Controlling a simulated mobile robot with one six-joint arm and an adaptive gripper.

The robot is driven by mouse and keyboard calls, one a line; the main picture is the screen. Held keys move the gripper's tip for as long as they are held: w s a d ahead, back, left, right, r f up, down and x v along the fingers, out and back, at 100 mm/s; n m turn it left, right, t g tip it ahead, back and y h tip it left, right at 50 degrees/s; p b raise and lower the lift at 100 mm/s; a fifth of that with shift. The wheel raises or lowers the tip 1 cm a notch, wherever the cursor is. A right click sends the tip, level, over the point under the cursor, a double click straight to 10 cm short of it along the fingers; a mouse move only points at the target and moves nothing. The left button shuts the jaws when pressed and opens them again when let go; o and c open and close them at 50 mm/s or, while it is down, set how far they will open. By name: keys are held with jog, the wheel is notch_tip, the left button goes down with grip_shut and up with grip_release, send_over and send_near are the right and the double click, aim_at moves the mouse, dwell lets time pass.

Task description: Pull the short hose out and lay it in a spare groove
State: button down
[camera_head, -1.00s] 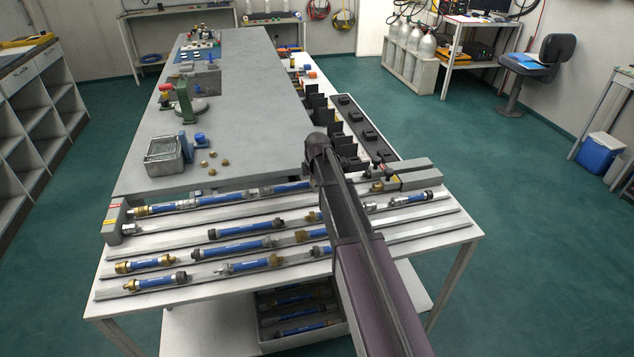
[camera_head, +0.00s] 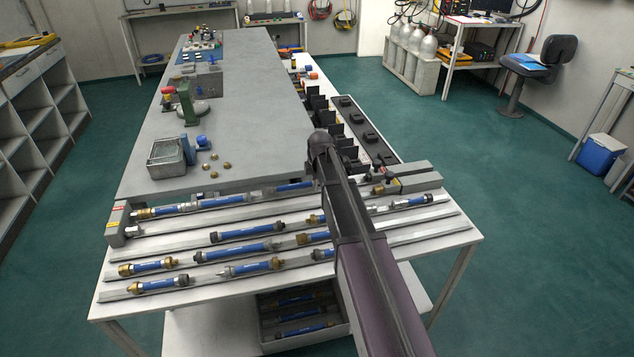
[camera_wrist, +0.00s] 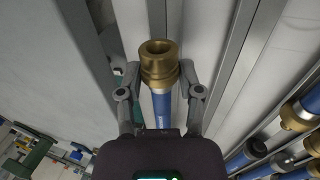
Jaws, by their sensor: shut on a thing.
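My gripper (camera_wrist: 160,82) is shut on a blue hose (camera_wrist: 162,108) with a brass end fitting (camera_wrist: 158,62). Its fingers lie on both sides of the hose, just below the brass fitting, whose open bore faces the camera. My arm hides the gripper and held hose in the head view. I cannot tell whether the hose is clear of the groove below. Blue hoses lie along the grooved rack (camera_head: 440,234). One line of hose (camera_head: 222,201) runs along the back groove, beside the grey end block (camera_head: 117,224) at left. Stretches of groove (camera_head: 420,228) at front right are bare.
Behind the rack stands a long grey bench (camera_head: 245,110) with a wire basket (camera_head: 167,158) and brass fittings (camera_head: 214,167). A grey block (camera_head: 415,180) sits at the rack's back right. A bin of hoses (camera_head: 298,322) is below. More hoses (camera_wrist: 300,110) lie at right in the wrist view.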

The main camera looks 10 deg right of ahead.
jog(key=shift+a+r+p, duration=0.1)
jog(key=shift+r+p, duration=1.9)
jog(key=shift+r, duration=0.25)
